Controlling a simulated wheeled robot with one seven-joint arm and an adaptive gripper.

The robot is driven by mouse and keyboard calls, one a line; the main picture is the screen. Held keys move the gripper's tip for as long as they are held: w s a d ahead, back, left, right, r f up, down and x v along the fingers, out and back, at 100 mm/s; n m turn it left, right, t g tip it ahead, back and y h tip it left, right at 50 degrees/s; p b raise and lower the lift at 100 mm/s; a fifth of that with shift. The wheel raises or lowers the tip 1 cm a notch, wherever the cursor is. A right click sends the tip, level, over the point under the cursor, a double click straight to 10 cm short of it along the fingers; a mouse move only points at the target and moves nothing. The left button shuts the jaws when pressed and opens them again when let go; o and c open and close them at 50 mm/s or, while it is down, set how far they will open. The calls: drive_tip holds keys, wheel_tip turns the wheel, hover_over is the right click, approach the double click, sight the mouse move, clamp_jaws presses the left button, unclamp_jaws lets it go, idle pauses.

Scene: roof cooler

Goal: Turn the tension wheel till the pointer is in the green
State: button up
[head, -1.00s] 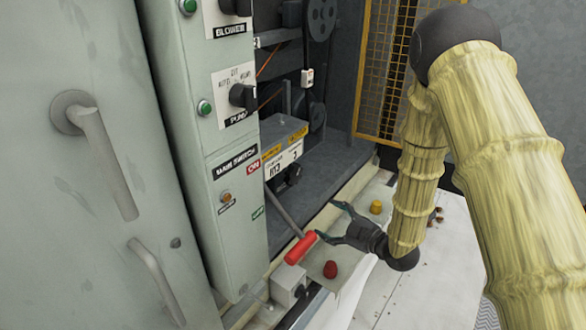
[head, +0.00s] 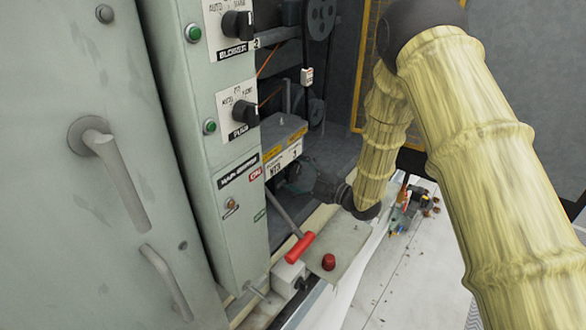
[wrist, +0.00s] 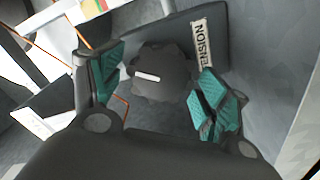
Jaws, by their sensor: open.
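The tension wheel (wrist: 172,83) is a dark, lobed knob with a white mark on its face, in the wrist view. In the head view my gripper (head: 303,183) reaches into the bay below the yellow-labelled box, and the wheel is hard to make out there. I cannot make out the pointer or its green zone clearly.
A red-handled lever (head: 299,248) and a red cap (head: 328,262) are in front of and below my gripper. The grey switch panel (head: 226,160) stands close on the left. Small coloured items (head: 410,207) lie on the pale floor at right.

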drive_tip(key=shift+x, duration=0.75)
drive_tip(key=c, duration=1)
